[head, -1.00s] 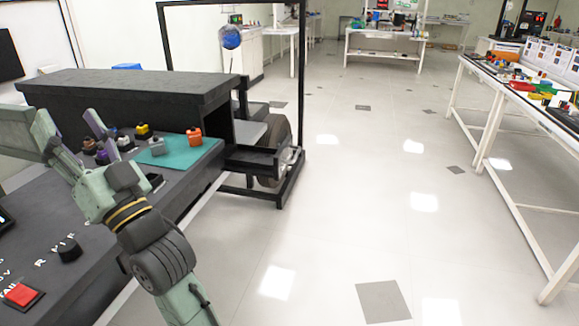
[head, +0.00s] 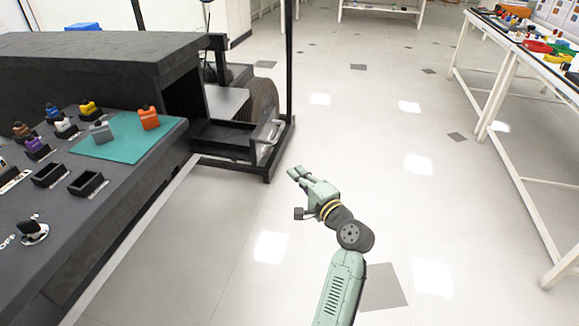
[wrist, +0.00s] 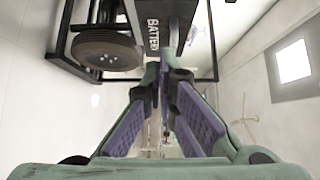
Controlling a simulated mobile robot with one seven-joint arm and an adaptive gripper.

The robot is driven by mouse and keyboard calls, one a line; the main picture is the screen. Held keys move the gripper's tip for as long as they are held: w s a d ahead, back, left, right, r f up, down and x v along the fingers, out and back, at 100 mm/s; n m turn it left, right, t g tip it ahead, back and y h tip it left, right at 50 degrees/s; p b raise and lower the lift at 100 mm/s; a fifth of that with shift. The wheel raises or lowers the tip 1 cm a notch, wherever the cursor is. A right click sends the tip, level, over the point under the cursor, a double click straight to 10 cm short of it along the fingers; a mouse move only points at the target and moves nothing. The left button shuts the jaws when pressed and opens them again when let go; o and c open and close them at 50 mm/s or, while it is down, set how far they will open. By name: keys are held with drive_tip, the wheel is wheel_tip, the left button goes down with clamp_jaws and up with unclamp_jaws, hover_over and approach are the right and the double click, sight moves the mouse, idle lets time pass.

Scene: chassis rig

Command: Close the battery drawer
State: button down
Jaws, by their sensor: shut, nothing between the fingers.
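The black battery drawer (head: 226,138) sticks out to the right from the chassis rig in the head view, low down near a wheel. Its front has a light grey handle (head: 268,132). In the wrist view, a dark panel with "BATTERY" lettering (wrist: 154,32) lies just past my fingertips, and part of the lettering is cut off. My gripper (head: 295,173) is shut and empty, in front of and below the drawer front, apart from it in the head view. In the wrist view my gripper (wrist: 163,68) shows its fingers meeting at the tips.
The rig's black frame (head: 284,140) and a wheel (head: 264,105) stand close around the drawer. A dark bench (head: 110,205) with a teal mat (head: 125,148) and small coloured parts is at left. A white-legged table (head: 497,80) is at right. The floor between is open.

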sight(187, 145)
drive_tip(key=shift+w+a+p, duration=0.6)
drive_tip(key=shift+w+a, duration=1.3)
drive_tip(key=shift+w, duration=0.2)
drive_tip(key=shift+w+a+p, duration=0.55)
drive_tip(key=shift+w+a, duration=1.3)
drive_tip(key=shift+w, duration=0.25)
drive_tip(key=shift+a, duration=0.1)
drive_tip(key=w+a+p, duration=0.1)
drive_tip(key=w+a, duration=0.1)
drive_tip(key=a, duration=0.6)
drive_tip(key=w+a+p, duration=0.1)
drive_tip(key=w+a, duration=0.2)
drive_tip(key=a, duration=0.6)
drive_tip(key=w+a+p, duration=0.2)
drive_tip(key=w+a, duration=0.1)
drive_tip(key=a, duration=0.5)
drive_tip(key=shift+w+a, duration=0.1)
drive_tip(key=shift+a, duration=0.15)
